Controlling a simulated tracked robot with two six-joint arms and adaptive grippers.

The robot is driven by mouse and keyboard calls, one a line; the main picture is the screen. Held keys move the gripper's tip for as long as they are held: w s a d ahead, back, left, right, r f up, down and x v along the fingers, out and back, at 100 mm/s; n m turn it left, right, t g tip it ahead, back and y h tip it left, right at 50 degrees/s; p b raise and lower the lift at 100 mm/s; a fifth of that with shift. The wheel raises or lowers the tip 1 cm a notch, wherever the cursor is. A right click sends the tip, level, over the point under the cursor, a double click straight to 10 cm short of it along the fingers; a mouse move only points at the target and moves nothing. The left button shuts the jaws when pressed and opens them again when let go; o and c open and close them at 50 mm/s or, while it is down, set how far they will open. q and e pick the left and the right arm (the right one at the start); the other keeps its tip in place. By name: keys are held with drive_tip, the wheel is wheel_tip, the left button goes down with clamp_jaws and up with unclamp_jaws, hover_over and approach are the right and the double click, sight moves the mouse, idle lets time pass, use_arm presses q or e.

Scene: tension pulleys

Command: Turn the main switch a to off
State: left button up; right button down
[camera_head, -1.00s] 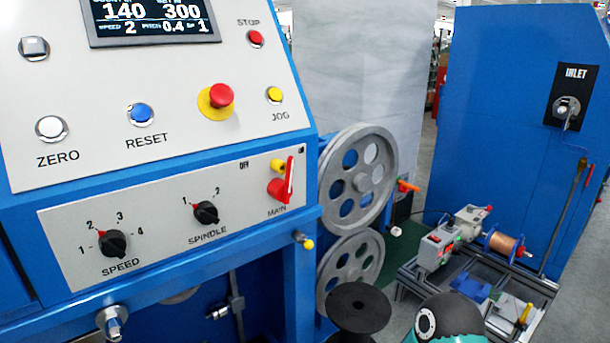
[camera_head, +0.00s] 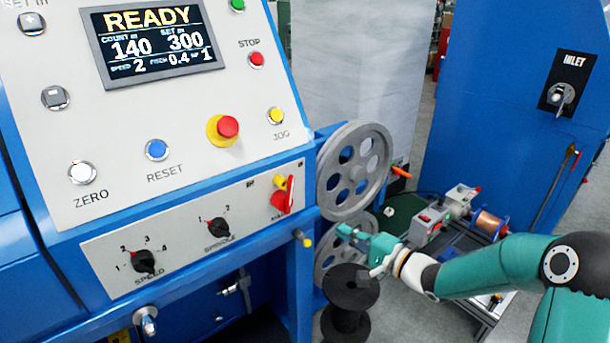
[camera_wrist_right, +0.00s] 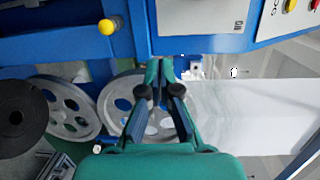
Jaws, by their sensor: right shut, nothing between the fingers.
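The main switch (camera_head: 283,199) is a red rotary handle at the right end of the lower grey panel (camera_head: 115,246). Its lever points upward, tilted slightly right, with a yellow part above it and the MAIN label below. A small label sits at its upper left. My right gripper (camera_head: 346,231) is in front of the grey wheels, right of and below the switch, apart from it. In the wrist view my right gripper (camera_wrist_right: 159,72) is shut and empty, its fingertips by the panel's lower edge; the switch handle cannot be made out there. My left gripper is out of view.
A yellow-tipped knob (camera_head: 304,240) sticks out below the switch. The upper grey wheel (camera_head: 329,190) and a black spool (camera_head: 350,288) stand near my right gripper. A red emergency stop (camera_head: 227,127) and yellow jog button (camera_head: 277,116) are above the switch.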

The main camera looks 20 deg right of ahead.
wheel_tip(320, 180, up, 8)
drive_tip(key=s+d+r+y+p, duration=0.1)
drive_tip(key=y, duration=0.1)
approach(285, 193)
drive_tip(key=w+a+r, duration=0.1)
drive_tip(key=w+r, duration=0.1)
drive_tip(key=w, duration=0.3)
use_arm(q)
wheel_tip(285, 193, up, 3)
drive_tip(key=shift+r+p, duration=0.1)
drive_tip(key=shift+p, duration=0.4)
use_arm(e)
drive_tip(key=shift+s+a, duration=0.1)
drive_tip(key=shift+a, duration=0.25)
